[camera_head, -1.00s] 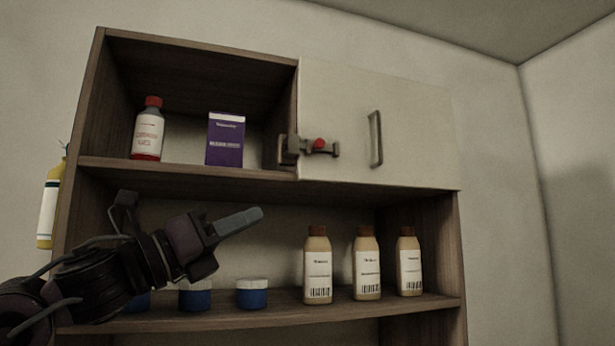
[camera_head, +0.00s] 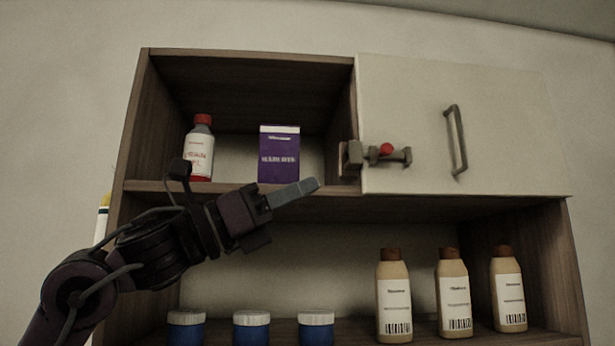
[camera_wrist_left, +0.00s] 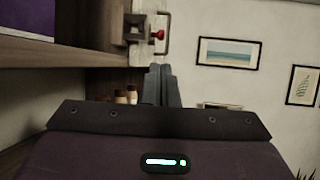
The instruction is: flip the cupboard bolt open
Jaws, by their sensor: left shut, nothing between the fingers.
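The cupboard bolt (camera_head: 376,155) is a grey metal latch with a red knob (camera_head: 387,149). It sits at the lower left corner of the white cupboard door (camera_head: 420,110), reaching over to the wooden divider. The door is shut, with a grey bar handle (camera_head: 456,140). My left gripper (camera_head: 312,186) is shut and empty, below and left of the bolt and apart from it. In the left wrist view the closed fingertips (camera_wrist_left: 161,70) point up toward the bolt (camera_wrist_left: 136,32) and its red knob (camera_wrist_left: 160,35). My right gripper is not in view.
The open upper compartment holds a red-capped bottle (camera_head: 200,150) and a purple box (camera_head: 279,155). The lower shelf has several blue jars (camera_head: 251,328) and tan bottles (camera_head: 394,295). A shelf board (camera_head: 440,199) runs just below the bolt. Space before the door is clear.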

